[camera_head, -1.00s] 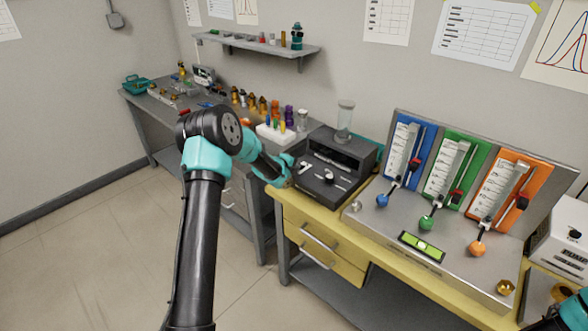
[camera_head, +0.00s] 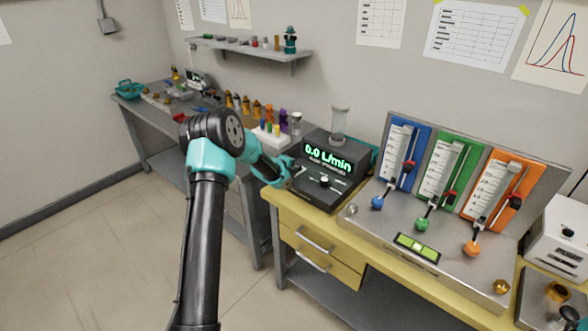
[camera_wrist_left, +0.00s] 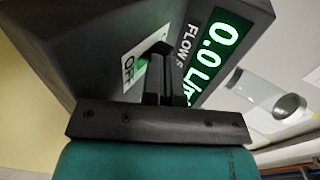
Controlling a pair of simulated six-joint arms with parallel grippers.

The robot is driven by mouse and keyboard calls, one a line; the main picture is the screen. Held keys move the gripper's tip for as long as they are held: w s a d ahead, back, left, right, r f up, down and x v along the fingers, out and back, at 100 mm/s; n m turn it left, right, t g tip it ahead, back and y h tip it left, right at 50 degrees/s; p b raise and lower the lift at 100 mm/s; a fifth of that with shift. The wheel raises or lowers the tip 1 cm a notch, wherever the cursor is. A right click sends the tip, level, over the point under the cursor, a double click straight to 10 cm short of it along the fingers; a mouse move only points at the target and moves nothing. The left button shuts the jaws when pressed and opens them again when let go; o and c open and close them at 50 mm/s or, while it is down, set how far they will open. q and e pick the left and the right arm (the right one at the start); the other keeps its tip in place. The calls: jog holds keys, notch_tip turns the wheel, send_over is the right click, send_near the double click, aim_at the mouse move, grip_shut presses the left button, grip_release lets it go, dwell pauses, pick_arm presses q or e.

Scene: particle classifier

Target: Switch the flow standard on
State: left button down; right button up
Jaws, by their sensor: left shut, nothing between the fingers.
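The flow standard is a dark box (camera_head: 318,186) on the yellow bench, with a clear cylinder (camera_head: 340,118) on top. Its display (camera_head: 328,160) is lit green and reads 0.0 L/min; it also shows in the left wrist view (camera_wrist_left: 212,52). My left gripper (camera_head: 291,172) is at the left end of the sloped front, by the switch. In the left wrist view its shut, empty fingers (camera_wrist_left: 162,75) are against or very near the dark switch lever (camera_wrist_left: 155,48) on a white plate with an OFF label (camera_wrist_left: 129,68). Contact is unclear. My right gripper is out of view.
A flowmeter panel with blue, green and orange columns (camera_head: 440,172) stands right of the box, with a green level (camera_head: 417,247) in front. A white rack (camera_head: 270,136) and several brass pieces stand on the grey bench behind my left arm.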

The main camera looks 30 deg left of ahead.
pick_arm(q)
jog(key=s, duration=0.3)
jog(key=shift+s+a, duration=0.2)
jog(key=shift+s, duration=0.2)
jog(key=v, duration=0.9)
jog(key=shift+s+r, duration=0.25)
jog(key=s+d+f+n+g+h, duration=0.1)
jog(key=s+d+f+n+g, duration=0.2)
jog(key=s+d+f+n, duration=0.55)
jog(key=s+d+f+n+g+h, duration=0.1)
jog(key=s+d+f+n+g, duration=0.3)
jog(key=d+f, duration=0.7)
jog(key=s+d+f+n+g, duration=0.2)
jog(key=s+d+f+n, duration=0.1)
jog(key=s, duration=0.4)
jog(key=s+d+f+n+g, duration=0.1)
jog(key=s+d+f+n, duration=0.1)
jog(key=s+d+n, duration=0.3)
jog(key=s+f+n+g, duration=0.2)
jog(key=s+f, duration=0.1)
jog(key=s, duration=0.5)
jog(key=w+d+r+m+t, duration=0.1)
jog(key=w+d+r, duration=0.2)
jog(key=w+r, duration=0.1)
jog(key=shift+w+h, duration=0.3)
jog(key=shift+d, duration=0.1)
